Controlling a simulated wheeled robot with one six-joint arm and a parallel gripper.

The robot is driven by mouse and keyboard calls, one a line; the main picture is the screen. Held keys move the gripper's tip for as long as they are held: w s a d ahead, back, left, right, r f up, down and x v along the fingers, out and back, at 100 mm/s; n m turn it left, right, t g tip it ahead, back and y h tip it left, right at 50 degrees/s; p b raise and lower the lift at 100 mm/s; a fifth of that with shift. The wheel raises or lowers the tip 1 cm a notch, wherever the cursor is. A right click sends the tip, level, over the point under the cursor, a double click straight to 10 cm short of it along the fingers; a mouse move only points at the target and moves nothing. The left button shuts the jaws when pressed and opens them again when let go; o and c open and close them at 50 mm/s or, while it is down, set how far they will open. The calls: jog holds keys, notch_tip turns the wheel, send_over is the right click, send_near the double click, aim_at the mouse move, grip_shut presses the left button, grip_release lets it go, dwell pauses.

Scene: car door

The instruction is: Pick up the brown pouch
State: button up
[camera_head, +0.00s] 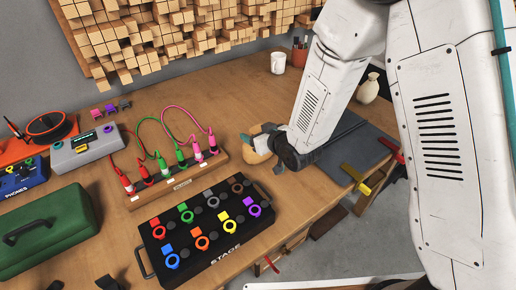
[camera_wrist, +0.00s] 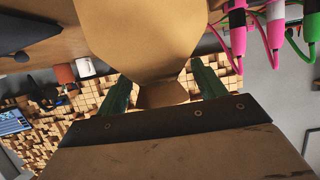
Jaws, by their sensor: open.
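The brown pouch (camera_wrist: 140,40) fills the upper middle of the wrist view as a smooth tan rounded body. It narrows to a neck and flares again towards the dark band at the gripper's base. My gripper (camera_wrist: 162,88) is open, with one green finger on each side of the neck. I cannot tell whether either finger touches it. In the head view, a tan part of the pouch (camera_head: 257,157) shows on the wooden table, just left of my gripper (camera_head: 262,139). My wrist hides the rest of it.
A wooden rack (camera_head: 178,183) with several coloured plugs and cables stands close left of the pouch. A black switch box (camera_head: 205,235) lies in front. A grey mat (camera_head: 350,150), clamps (camera_head: 355,174) and a white vase (camera_head: 368,90) are to the right. Open tabletop lies behind.

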jog(key=shift+x, duration=0.75)
grip_shut()
jog(key=shift+r, duration=0.1)
